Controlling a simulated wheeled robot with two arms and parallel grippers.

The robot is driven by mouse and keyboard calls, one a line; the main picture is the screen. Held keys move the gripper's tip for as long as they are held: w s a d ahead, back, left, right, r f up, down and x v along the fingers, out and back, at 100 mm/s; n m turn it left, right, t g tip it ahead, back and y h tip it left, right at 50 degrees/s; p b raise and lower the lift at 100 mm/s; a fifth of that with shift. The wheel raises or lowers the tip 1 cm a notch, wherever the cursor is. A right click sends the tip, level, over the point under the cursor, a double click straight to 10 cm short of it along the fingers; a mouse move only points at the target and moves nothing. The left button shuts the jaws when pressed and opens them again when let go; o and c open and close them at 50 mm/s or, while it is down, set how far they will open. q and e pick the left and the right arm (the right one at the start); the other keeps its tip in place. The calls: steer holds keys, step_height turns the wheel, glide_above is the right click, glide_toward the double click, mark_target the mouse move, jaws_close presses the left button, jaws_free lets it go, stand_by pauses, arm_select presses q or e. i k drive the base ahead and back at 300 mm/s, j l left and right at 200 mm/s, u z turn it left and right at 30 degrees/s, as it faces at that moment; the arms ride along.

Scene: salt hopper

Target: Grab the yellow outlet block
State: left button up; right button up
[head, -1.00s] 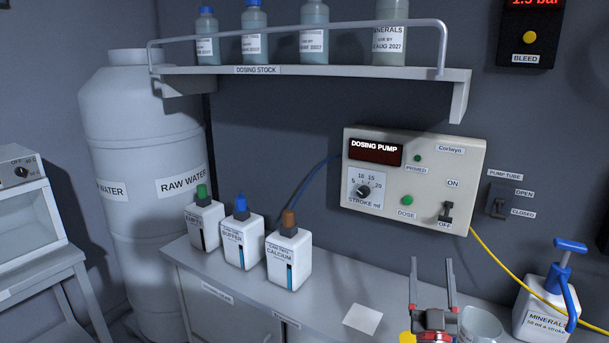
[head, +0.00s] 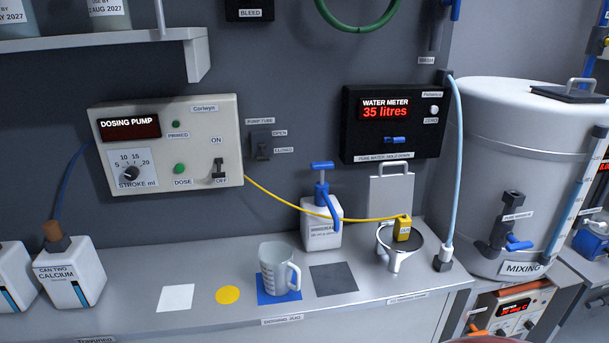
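The yellow outlet block (head: 403,228) sits at the rim of a round metal basin or funnel (head: 396,262) on the right part of the counter. A thin yellow tube (head: 300,207) runs from it to the dosing pump (head: 165,146) on the wall. Neither of my grippers shows in the head view now.
A clear jug (head: 277,268) stands on a blue square, beside a yellow disc (head: 228,295) and a dark square (head: 334,279). A white pump bottle (head: 321,225) stands behind. The mixing tank (head: 520,170) rises at the right. The counter front is clear.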

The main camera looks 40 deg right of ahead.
mark_target(402, 226)
steer(key=z, duration=1.9)
